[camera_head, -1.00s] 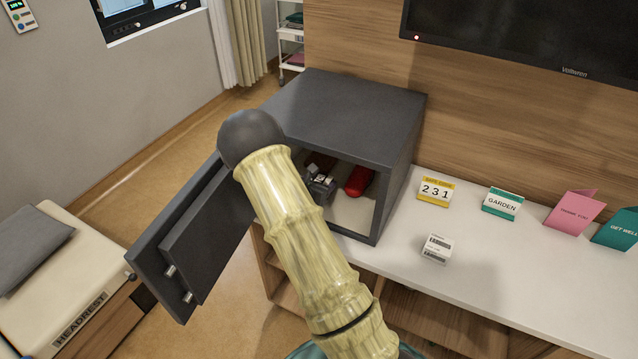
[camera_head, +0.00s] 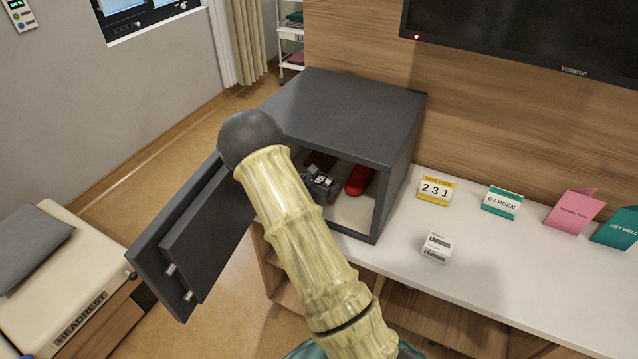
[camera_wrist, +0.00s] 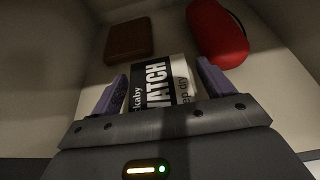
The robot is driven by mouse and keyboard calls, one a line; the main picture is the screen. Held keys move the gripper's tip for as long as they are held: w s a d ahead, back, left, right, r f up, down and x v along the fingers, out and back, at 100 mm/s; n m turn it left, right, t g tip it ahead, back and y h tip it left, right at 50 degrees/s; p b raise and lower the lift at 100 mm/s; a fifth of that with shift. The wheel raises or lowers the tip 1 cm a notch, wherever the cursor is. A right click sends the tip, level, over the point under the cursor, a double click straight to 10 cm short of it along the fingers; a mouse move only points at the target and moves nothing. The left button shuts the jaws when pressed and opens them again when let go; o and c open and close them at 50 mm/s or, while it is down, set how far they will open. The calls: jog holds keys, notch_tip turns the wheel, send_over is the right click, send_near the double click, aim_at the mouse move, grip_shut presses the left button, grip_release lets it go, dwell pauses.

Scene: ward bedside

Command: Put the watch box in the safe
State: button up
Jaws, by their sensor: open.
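The dark grey safe (camera_head: 345,110) stands on the white counter with its door (camera_head: 190,245) swung open to the left. The watch box (camera_wrist: 162,84), black and white with the word WATCH, rests on the safe's floor in the wrist view. My gripper (camera_wrist: 160,88) is inside the safe, its purple-padded fingers open on either side of the box's near part. I cannot tell whether the fingers touch it. In the head view my gripper (camera_head: 320,182) shows small in the safe opening, partly hidden behind my arm.
A red case (camera_wrist: 216,34) with a strap lies to the right inside the safe, and a brown wallet-like item (camera_wrist: 129,40) lies at the back left. A small white box (camera_head: 436,247) and a 231 card (camera_head: 435,190) stand on the counter (camera_head: 480,270) right of the safe.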

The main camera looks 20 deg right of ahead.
jog(key=v, duration=1.2)
jog(key=shift+b, duration=0.3)
jog(key=shift+r, duration=0.1)
